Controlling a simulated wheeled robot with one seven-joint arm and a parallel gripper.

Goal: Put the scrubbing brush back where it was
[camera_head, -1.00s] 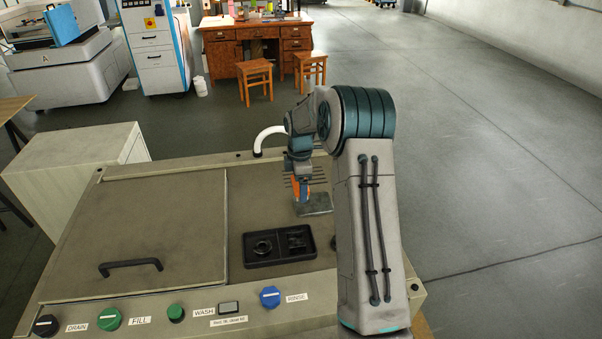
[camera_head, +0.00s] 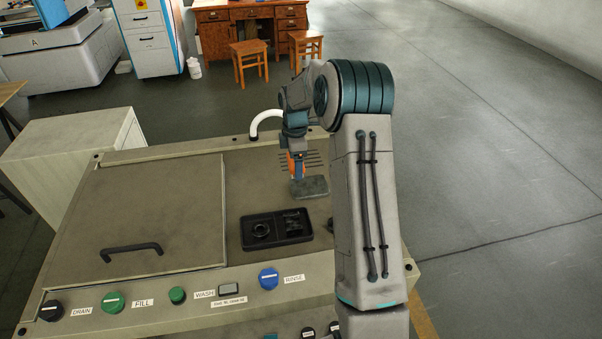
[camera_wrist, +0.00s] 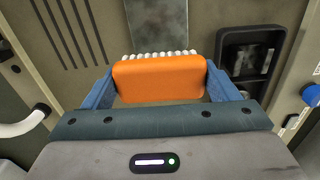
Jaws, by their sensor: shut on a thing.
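The scrubbing brush (camera_wrist: 158,79) has an orange back and white bristles. In the wrist view my gripper (camera_wrist: 160,88) is shut on it, with a blue finger at each end. In the head view my gripper (camera_head: 296,160) is over the right part of the worktop, with a little orange of the brush (camera_head: 296,168) showing. A flat grey rectangular pad (camera_head: 309,187) lies just in front of it, and also shows at the top of the wrist view (camera_wrist: 158,28). I cannot tell how high the brush is above the worktop.
A black tray (camera_head: 248,242) with small dark parts sits in front of the pad. Dark slots mark the worktop beside the gripper. A white curved pipe (camera_head: 262,120) rises behind. A lid with a black handle (camera_head: 131,251) is at left; labelled knobs line the front.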

